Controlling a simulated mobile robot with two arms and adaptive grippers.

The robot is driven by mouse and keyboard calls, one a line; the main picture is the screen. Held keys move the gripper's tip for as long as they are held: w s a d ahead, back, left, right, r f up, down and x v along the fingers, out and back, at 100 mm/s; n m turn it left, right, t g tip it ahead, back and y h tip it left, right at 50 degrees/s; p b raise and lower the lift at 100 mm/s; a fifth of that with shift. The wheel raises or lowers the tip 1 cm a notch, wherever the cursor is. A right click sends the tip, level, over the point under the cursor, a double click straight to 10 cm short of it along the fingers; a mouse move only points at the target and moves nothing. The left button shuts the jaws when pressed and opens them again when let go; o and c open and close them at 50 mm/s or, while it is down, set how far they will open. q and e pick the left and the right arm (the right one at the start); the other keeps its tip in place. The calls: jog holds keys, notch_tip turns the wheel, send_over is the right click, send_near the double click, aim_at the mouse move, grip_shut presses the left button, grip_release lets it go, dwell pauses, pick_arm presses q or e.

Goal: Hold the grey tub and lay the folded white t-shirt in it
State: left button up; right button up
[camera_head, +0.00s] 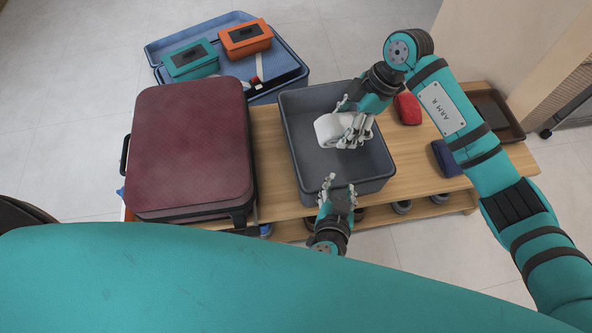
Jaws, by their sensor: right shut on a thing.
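The grey tub (297,140) stands on a wooden bench, open side up. The folded white t-shirt (328,130) is a small rolled-looking bundle inside the tub's outline. My right gripper (350,128) reaches in from the upper right and is shut on the t-shirt, its fingers covering the right part. Whether the t-shirt touches the tub floor I cannot tell.
A dark red suitcase (190,145) lies left of the tub. Behind it, an open blue case (285,68) holds a teal box (190,60) and an orange box (245,38). A red roll (408,109), a navy roll (447,158) and a brown tray (497,115) sit right on the bench (410,165).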

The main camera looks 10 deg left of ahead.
pick_arm(q)
jog(key=w+a+n+y, duration=0.1)
jog(key=a+n+y, duration=0.45)
jog(key=a, duration=0.55)
jog(key=r+x, duration=0.1)
jog(key=x, duration=1)
jog(key=shift+w+n, duration=0.35)
jog(key=shift+w, duration=0.25)
jog(key=shift+f, duration=0.1)
jog(key=shift+c, duration=0.2)
grip_shut()
